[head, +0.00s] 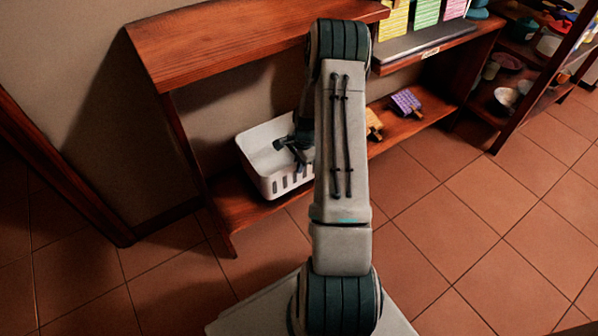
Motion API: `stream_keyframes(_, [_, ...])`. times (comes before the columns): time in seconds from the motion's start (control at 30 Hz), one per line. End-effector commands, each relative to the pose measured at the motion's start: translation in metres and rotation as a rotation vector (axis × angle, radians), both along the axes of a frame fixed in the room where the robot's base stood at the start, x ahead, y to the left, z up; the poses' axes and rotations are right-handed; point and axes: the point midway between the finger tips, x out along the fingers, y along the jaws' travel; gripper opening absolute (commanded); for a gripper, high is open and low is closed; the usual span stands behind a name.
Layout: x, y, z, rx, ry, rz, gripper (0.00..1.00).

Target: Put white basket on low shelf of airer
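The white basket (255,154) is a rectangular plastic bin with slotted sides. It is at the low shelf (236,207) of a dark wood unit against the wall, towards its left end. It looks upright and level; I cannot tell whether its base rests fully on the shelf. My gripper (283,144) is dark and reaches over the basket's right part, near its rim. My arm hides part of the gripper and the basket's right end. Whether the fingers are open or shut on the rim is unclear. I see no separate airer besides this shelf unit.
The unit's top board (235,45) hangs above the basket. A yellow-orange item (374,124) and a purple item (407,102) lie on the low shelf right of my arm. Another shelf unit with bowls (506,97) stands at right. The tiled floor in front is clear.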

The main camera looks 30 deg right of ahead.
Motion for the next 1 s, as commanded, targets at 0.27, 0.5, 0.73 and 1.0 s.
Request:
stream_keyframes(0.27, [0.001,0.000,-0.023,-0.001,-0.002,0.001,0.00])
stream_keyframes(0.5, [0.001,0.000,-0.026,-0.001,-0.001,0.001,0.00])
stream_keyframes(0.73, [0.000,0.000,-0.026,0.000,0.000,0.001,0.25])
stream_keyframes(1.0, [0.000,0.000,-0.019,0.000,0.000,0.001,0.25])
